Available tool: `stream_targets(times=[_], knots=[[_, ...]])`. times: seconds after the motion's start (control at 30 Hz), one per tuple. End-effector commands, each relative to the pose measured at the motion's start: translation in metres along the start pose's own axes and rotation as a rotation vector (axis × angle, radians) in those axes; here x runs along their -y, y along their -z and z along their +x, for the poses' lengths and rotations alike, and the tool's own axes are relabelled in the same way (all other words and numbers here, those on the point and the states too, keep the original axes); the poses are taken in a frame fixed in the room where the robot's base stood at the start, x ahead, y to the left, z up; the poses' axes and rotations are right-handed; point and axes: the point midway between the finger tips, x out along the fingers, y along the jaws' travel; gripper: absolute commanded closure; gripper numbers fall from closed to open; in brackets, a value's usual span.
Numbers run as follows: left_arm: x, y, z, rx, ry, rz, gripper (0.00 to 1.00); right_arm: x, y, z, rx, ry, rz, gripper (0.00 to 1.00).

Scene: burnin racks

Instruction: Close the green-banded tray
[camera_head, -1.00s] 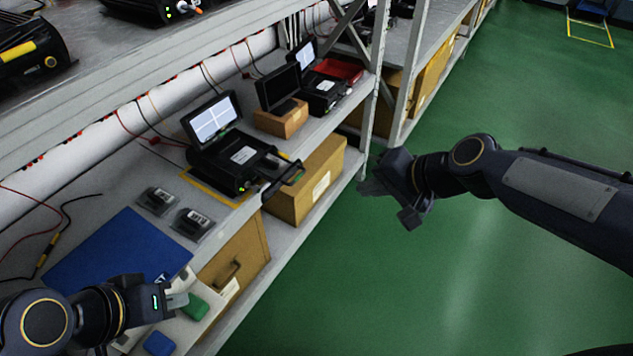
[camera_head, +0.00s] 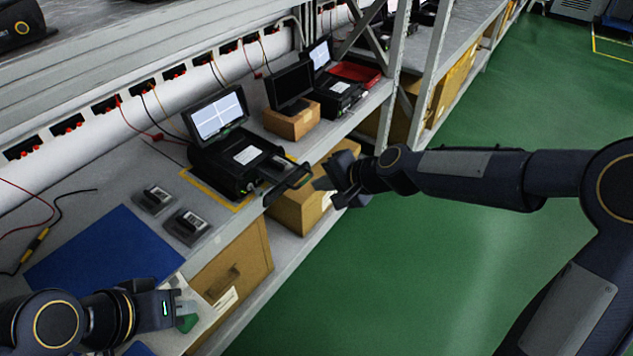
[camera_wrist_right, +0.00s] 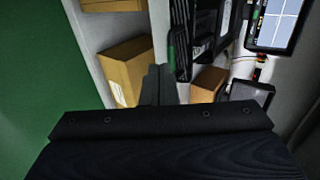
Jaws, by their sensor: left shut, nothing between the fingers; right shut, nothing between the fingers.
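The black tester (camera_head: 232,165) with a lit screen (camera_head: 219,117) stands on the bench. A tray (camera_head: 288,185) sticks out of its front over the bench edge, with a dark handle and a thin green band. In the right wrist view the green band (camera_wrist_right: 171,53) shows just beyond my fingers. My right gripper (camera_head: 319,184) is shut and empty, just right of the tray front; contact cannot be told. The same gripper (camera_wrist_right: 159,84) shows in the right wrist view. My left gripper (camera_head: 181,301) is shut and empty at the lower left, over the bench front.
A cardboard box (camera_head: 300,205) sits below and behind the tray. Two small grey devices (camera_head: 187,225) and a blue mat (camera_head: 105,252) lie left of the tester. A small monitor stands on a brown box (camera_head: 292,120). The green floor (camera_head: 400,280) at right is clear.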

Motion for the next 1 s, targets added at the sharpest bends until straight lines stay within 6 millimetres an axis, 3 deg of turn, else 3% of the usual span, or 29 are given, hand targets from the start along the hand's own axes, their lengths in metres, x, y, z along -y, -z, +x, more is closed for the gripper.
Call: stream_targets(times=[0.2, 0.67, 1.0], knots=[[0.000, 0.000, 0.000, 0.000, 0.000, 0.000, 1.00, 0.008, 0.000, 0.016, 0.000, -0.001, 0.000, 1.00], [-0.002, 0.003, -0.005, 0.000, 0.000, 0.000, 1.00, 0.016, 0.000, 0.021, 0.002, -0.001, 0.000, 1.00], [-0.016, 0.018, -0.036, 0.000, 0.000, 0.000, 1.00, 0.061, 0.001, 0.076, 0.002, -0.001, 0.000, 1.00]])
